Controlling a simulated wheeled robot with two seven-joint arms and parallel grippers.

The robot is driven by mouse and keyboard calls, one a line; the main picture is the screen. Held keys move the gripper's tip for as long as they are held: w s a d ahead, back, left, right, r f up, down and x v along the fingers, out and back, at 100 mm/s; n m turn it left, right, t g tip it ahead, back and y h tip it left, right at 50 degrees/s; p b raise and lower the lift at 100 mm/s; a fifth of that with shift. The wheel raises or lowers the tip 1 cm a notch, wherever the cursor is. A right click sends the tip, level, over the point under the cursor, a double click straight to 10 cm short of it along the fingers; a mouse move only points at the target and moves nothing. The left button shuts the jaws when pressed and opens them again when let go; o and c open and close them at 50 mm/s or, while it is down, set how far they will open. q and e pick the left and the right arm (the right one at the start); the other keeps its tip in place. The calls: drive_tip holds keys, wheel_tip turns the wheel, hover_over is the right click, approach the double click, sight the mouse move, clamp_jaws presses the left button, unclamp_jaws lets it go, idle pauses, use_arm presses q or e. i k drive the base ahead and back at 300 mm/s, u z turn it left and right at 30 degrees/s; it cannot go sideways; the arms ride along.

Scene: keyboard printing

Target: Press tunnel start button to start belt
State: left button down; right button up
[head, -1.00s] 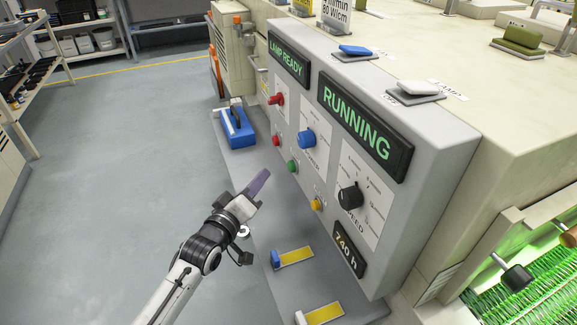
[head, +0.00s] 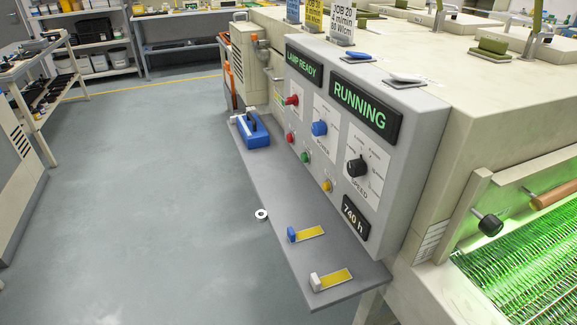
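The grey control panel (head: 415,150) stands on the tunnel machine. Its lower row has a red button (head: 290,138), a green button (head: 305,158) and a yellow button (head: 327,186); their labels are too small to read. A large display (head: 361,108) reads RUNNING in green, and a smaller one (head: 304,69) reads LAMP READY. The mesh belt (head: 520,265) shows at the lower right under green light. Neither of my grippers is in view.
A grey shelf (head: 255,180) below the panel holds a blue handled tool (head: 251,130) and two yellow-marked sliders. A blue knob (head: 319,128) and a black speed knob (head: 356,167) sit on the panel. Open floor (head: 150,200) lies to the left.

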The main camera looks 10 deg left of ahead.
sight(304, 157)
drive_tip(key=k, duration=1.2)
drive_tip(key=u, duration=0.8)
drive_tip(key=i, duration=1.1)
drive_tip(key=z, duration=0.5)
drive_tip(key=i, duration=1)
drive_tip(key=z, duration=0.9)
